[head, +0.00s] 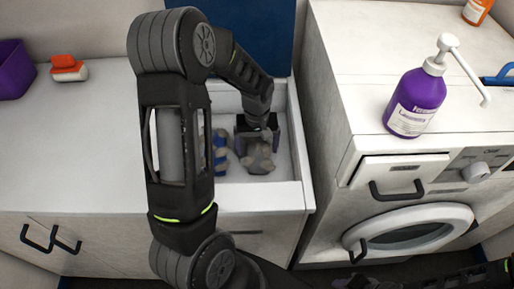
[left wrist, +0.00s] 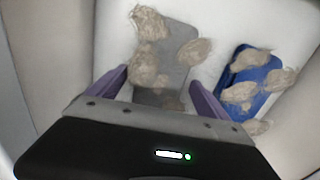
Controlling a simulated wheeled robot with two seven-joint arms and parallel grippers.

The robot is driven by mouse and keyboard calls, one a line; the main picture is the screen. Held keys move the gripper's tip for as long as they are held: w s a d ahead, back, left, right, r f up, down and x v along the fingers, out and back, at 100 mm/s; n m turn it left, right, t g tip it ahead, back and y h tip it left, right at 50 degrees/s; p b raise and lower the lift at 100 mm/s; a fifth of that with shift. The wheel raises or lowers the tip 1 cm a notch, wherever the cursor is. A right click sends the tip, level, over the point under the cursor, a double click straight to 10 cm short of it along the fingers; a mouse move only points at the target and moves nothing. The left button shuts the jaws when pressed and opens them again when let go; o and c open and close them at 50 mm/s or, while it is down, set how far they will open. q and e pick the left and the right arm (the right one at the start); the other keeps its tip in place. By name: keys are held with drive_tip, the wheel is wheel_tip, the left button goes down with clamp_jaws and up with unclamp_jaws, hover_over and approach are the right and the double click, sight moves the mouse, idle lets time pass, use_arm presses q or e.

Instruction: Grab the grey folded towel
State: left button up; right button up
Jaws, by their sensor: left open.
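The grey folded towel (left wrist: 176,39) lies flat on the white floor of an open drawer in the left wrist view, with several tan fur-like clumps (left wrist: 190,52) on it. In the head view, a clump (head: 260,158) shows below my left gripper and mostly hides the towel. My left gripper (head: 258,143) is inside the drawer, open and empty. In the left wrist view its two purple fingers (left wrist: 160,90) stand apart at the near end of the grey towel. I cannot tell whether they touch it.
A blue folded item (left wrist: 247,80) with clumps on it lies to the right of the towel in the left wrist view. The drawer's walls (head: 299,150) stand close around my gripper. A purple pump bottle (head: 415,103) stands on the washer top. The left counter (head: 75,140) is mostly clear.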

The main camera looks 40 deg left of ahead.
sight(257, 144)
use_arm(q)
drive_tip(key=shift+c, duration=0.2)
drive_tip(key=c, duration=1.4)
wheel_tip(257, 144, up, 10)
drive_tip(key=shift+r+b, duration=0.1)
drive_tip(key=shift+b, duration=0.3)
idle(0.4)
